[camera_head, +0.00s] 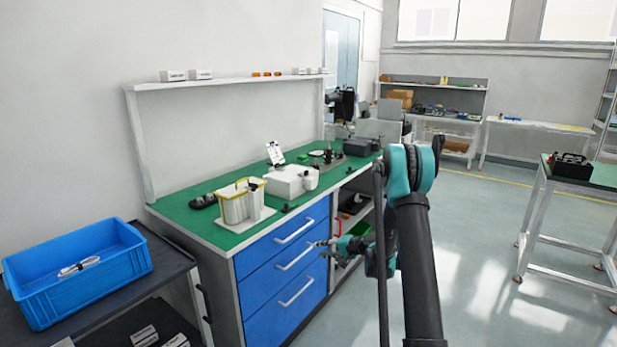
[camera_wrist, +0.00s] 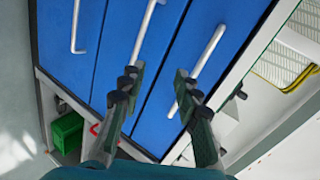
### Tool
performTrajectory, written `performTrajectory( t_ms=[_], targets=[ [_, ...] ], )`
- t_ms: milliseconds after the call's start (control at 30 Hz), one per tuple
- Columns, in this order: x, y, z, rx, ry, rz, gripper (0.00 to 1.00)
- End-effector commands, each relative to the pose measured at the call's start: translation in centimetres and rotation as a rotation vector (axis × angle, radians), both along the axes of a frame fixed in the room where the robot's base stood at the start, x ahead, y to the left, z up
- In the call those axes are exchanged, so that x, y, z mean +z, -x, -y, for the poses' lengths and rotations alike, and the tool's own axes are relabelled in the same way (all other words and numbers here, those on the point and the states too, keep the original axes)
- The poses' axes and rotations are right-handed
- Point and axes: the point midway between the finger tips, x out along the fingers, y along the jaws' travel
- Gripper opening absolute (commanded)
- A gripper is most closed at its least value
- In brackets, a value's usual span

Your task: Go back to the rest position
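My arm rises at the right of the head view and bends down, so that my gripper (camera_head: 321,248) hangs beside the blue drawers (camera_head: 283,262) of the workbench. In the wrist view my gripper (camera_wrist: 157,78) shows two dark fingers spread apart with nothing between them. Behind them are the blue drawer fronts (camera_wrist: 178,60) with pale bar handles (camera_wrist: 206,52). The fingers appear apart from the handles, though the exact distance is hard to tell. The drawers look shut.
The green-topped workbench (camera_head: 172,212) carries a yellow-rimmed container (camera_head: 240,203) and a white box (camera_head: 290,181). A blue crate (camera_head: 105,275) with a pale item stands on a dark table at left. A green bin (camera_wrist: 67,132) sits on the shelf beside the drawers. Floor at right is open before another table (camera_head: 604,176).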

Motion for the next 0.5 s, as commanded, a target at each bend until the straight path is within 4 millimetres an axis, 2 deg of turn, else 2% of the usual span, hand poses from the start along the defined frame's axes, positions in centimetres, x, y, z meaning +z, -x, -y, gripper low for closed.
performTrajectory(
  t_ms=[33,200,500],
  targets=[
    [1.3,1.1,0.0,0.007,0.033,-0.002,0.32],
    [4.3,4.7,0.6,0.032,0.157,-0.012,0.32],
    [8.3,12.7,2.2,0.075,0.375,-0.028,0.32]
  ],
)
